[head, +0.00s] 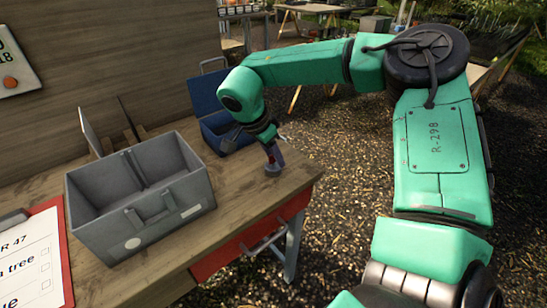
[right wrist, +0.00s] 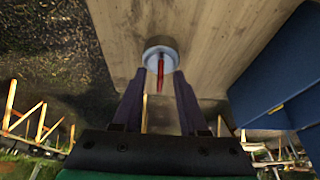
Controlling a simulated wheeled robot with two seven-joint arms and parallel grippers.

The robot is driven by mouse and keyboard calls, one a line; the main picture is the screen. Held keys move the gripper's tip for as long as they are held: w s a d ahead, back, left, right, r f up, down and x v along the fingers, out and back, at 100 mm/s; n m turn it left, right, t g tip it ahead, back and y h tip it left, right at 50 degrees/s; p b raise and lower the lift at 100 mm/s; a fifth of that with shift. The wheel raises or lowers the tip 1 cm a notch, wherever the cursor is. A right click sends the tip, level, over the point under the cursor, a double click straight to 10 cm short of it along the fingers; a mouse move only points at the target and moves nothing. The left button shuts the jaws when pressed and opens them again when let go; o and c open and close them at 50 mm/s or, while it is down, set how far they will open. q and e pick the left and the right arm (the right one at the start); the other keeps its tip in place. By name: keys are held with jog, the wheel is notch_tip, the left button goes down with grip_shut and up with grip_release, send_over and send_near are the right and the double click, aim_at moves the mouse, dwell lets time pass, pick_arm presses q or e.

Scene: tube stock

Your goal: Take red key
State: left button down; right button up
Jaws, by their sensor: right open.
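The red key (right wrist: 160,72) shows in the right wrist view as a thin red upright piece at a round grey metal holder (right wrist: 158,48). In the head view the holder (head: 273,171) sits near the right corner of the wooden table, and the key is mostly hidden by my gripper. My right gripper (head: 271,152) is just above the holder, pointing down. In the right wrist view its two dark fingers (right wrist: 159,80) are open, one on each side of the key, with gaps showing. I cannot tell how deep the key lies between them. My left gripper is not in view.
A grey open box (head: 140,215) stands on the wooden table (head: 245,200), left of the gripper. A blue open box (head: 215,125) stands behind the gripper, and also shows in the right wrist view (right wrist: 270,75). A red drawer (head: 225,258) with a handle is under the table edge.

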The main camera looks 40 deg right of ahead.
jog(key=shift+a+r, duration=0.1)
grip_shut()
